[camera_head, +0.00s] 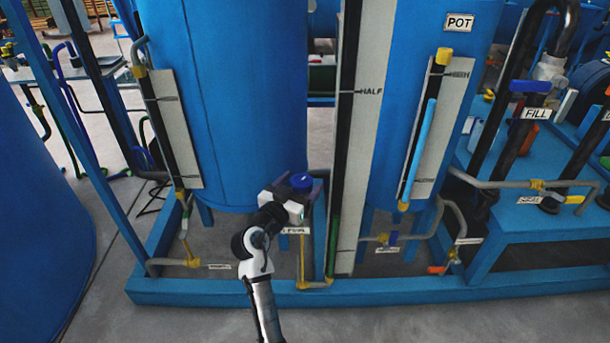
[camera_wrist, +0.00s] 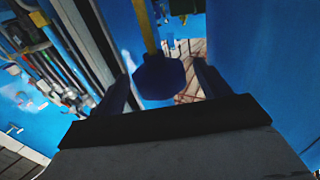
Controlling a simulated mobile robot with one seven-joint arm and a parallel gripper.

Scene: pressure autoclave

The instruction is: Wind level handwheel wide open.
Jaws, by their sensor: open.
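A blue handwheel (camera_head: 302,182) sits low in front of the big blue tank, above a small white label (camera_head: 296,230) that my arm partly covers; its letters look like the end of "LEVEL". My gripper (camera_head: 300,190) is at this handwheel. In the wrist view the handwheel (camera_wrist: 160,77) shows as a dark blue, many-sided disc between my two open fingers (camera_wrist: 163,88). I see a gap on the right side; on the left I cannot tell whether finger and rim touch. How far the wheel is turned does not show.
A tall gauge board (camera_head: 345,150) marked HALF stands just right of the handwheel. The POT tank (camera_head: 430,60) with its own sight gauge (camera_head: 425,130) is further right. A blue frame rail (camera_head: 400,288) runs along the floor. Pipes and valves crowd the right side.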

